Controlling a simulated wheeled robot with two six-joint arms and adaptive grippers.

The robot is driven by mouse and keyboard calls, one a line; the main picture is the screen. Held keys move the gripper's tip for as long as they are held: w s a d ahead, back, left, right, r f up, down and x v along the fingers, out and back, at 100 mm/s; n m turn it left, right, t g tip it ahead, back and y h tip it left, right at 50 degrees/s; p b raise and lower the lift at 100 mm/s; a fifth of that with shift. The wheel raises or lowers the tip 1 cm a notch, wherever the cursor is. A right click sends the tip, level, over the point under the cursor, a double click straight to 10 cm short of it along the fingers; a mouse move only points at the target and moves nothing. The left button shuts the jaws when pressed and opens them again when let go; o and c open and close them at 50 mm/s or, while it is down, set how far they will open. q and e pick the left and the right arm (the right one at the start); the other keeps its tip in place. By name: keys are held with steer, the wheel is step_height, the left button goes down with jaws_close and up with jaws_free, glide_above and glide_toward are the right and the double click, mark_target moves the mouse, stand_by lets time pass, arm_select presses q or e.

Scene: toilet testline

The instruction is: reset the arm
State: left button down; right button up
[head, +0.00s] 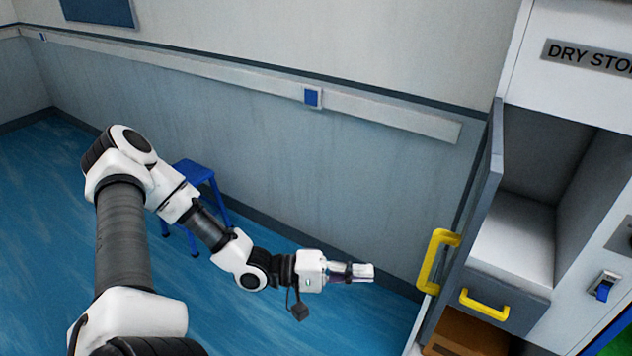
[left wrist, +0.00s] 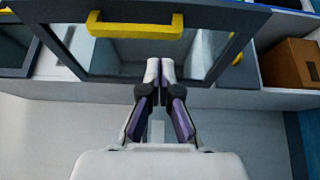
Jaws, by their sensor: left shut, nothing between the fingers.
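My left arm reaches in from the left in the head view, bent at the elbow. My left gripper (head: 362,271) is shut and empty, pointing right toward the cabinet and apart from its yellow door handle (head: 434,262). In the left wrist view the gripper (left wrist: 160,66) shows with its two fingertips together. There it lies in front of a dark-framed door with a yellow handle (left wrist: 135,26). My right gripper is not in view.
The cabinet's grey door (head: 492,180) stands open at the right, showing an empty white shelf (head: 512,240). A drawer with a yellow handle (head: 484,305) is below. A blue stool (head: 196,171) stands by the wall behind my arm. Blue floor (head: 45,220) is clear at left.

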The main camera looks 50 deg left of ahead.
arm_select(q)
steer(key=s+a+p, duration=0.2)
steer(key=s+p, duration=0.5)
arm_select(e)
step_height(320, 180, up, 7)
arm_select(q)
steer(key=s+d+f+m+g+y+b, duration=0.25)
steer(key=d+f+g+b, duration=0.7)
steer(key=d+f, duration=0.75)
steer(key=s+a+f+m+g+y, duration=0.2)
steer(key=s+f+y, duration=0.25)
steer(key=f, duration=0.35)
steer(key=s+a+f+m+g+y, duration=0.1)
steer(key=s+a+m+y, duration=0.2)
steer(key=a+y, duration=0.3)
steer(key=shift+s+a+f+m+b, duration=0.15)
steer(key=shift+s+a+m+b, duration=0.25)
steer(key=shift+a, duration=0.45)
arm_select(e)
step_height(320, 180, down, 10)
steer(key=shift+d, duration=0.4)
